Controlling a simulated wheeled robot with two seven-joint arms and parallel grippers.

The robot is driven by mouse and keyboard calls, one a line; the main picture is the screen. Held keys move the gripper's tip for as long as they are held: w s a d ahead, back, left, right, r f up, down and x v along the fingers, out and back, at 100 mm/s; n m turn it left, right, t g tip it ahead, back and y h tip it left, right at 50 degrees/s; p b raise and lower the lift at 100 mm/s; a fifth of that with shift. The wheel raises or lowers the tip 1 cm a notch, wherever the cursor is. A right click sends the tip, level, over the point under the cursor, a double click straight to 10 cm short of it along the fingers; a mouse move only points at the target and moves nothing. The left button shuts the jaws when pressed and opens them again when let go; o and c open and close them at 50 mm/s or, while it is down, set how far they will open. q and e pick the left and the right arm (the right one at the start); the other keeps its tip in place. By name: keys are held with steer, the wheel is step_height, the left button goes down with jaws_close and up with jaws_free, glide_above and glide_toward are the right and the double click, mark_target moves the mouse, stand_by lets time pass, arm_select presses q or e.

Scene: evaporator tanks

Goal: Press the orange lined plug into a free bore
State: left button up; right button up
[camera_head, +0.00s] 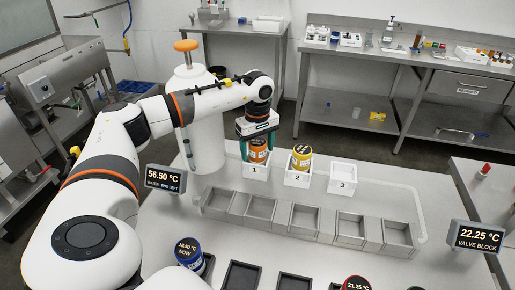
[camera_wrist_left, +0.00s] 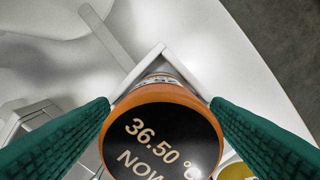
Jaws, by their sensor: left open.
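The orange plug (camera_head: 258,156) stands upright in the white holder marked 1 (camera_head: 254,171). Its dark top (camera_wrist_left: 160,140) reads 36.50 °C in the left wrist view. My left gripper (camera_head: 258,148) is over it, with the green fingers open on either side of the plug; in the wrist view the gripper (camera_wrist_left: 160,106) spans it with no clear grip. A row of grey square openings (camera_head: 305,218) lies in front of the holders, and they look empty. I cannot tell whether these are the bores. My right gripper is not in view.
A yellow plug (camera_head: 301,157) stands in holder 2, close beside. Holder 3 (camera_head: 342,176) looks empty. A blue-rimmed plug (camera_head: 187,251) and a red-rimmed one (camera_head: 357,284) are at the front near dark square trays (camera_head: 242,275). Displays (camera_head: 165,181) and (camera_head: 478,237) flank the table.

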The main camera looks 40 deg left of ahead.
arm_select(q)
steer(key=shift+f, duration=0.25)
steer(key=c, duration=1.2)
steer(key=shift+r, duration=0.1)
